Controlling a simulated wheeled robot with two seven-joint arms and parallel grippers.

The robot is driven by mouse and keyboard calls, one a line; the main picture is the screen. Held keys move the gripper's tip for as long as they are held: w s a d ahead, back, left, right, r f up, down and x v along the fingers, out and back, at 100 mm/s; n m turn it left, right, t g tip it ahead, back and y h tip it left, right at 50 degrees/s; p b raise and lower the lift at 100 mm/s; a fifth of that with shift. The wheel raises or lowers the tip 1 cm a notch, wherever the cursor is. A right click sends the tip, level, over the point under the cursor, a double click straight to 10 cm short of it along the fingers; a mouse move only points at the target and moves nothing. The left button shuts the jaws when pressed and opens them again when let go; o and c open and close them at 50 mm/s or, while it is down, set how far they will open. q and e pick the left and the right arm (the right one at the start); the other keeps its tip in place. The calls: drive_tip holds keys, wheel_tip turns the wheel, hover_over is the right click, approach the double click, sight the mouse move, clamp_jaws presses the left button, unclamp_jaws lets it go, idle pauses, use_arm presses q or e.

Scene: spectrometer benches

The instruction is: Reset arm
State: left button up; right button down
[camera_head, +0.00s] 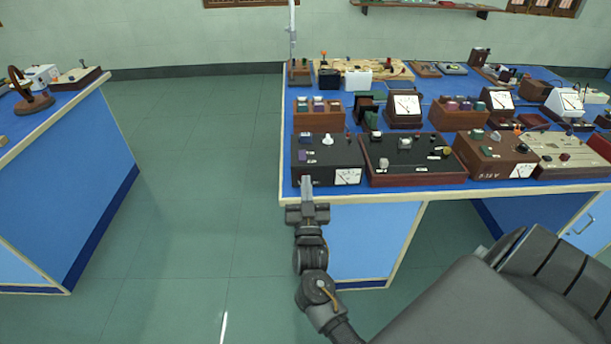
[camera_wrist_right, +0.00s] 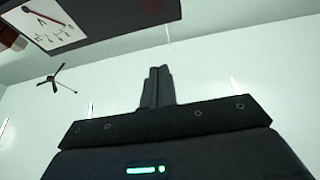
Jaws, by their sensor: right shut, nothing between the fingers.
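My right gripper (camera_head: 307,187) is at the near left corner of the blue bench, in front of a black meter box (camera_head: 328,160) with a white dial. Its fingers point away from me and look closed together, with nothing between them. In the right wrist view the shut fingers (camera_wrist_right: 157,87) show against a pale wall and ceiling. Part of a box with a dial (camera_wrist_right: 45,22) shows at the upper left of that view. I cannot tell whether the gripper touches the black box. My left gripper is not in view.
The blue bench (camera_head: 285,172) carries several meter boxes and instruments. Beside the black box stands another dark control box (camera_head: 414,173), then a brown meter box (camera_head: 492,163). A second blue bench (camera_head: 65,180) is at the left. Green floor (camera_head: 195,170) between the benches is clear.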

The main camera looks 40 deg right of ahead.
drive_tip(key=shift+s+a+f, duration=0.1)
drive_tip(key=shift+s, duration=0.05)
drive_tip(key=a+f+n+g+y, duration=0.1)
drive_tip(key=a+f+n+y, duration=0.25)
drive_tip(key=f, duration=0.75)
drive_tip(key=a+f+n+g+y, duration=0.2)
drive_tip(key=f+y, duration=0.3)
drive_tip(key=f, duration=0.6)
drive_tip(key=s+a+f+n+g+y, duration=0.1)
drive_tip(key=s+a+f+g, duration=0.1)
drive_tip(key=s+f, duration=0.5)
drive_tip(key=s+a+f+n+g+y, duration=0.1)
drive_tip(key=s+a+f+g+y, duration=0.2)
drive_tip(key=f, duration=0.7)
drive_tip(key=s+d+f+g, duration=0.1)
drive_tip(key=s+f+g, duration=0.4)
drive_tip(key=s+f, duration=1)
drive_tip(key=s+d+f+g, duration=0.1)
drive_tip(key=s+f+g, duration=0.1)
drive_tip(key=s, duration=0.8)
drive_tip(key=s+d+f+n+g, duration=0.1)
drive_tip(key=s+d+f+g, duration=0.1)
drive_tip(key=s, duration=0.9)
drive_tip(key=shift+s+g, duration=0.15)
drive_tip(key=shift+g, duration=0.45)
drive_tip(key=shift+d+n, duration=0.1)
drive_tip(key=shift+n, duration=0.15)
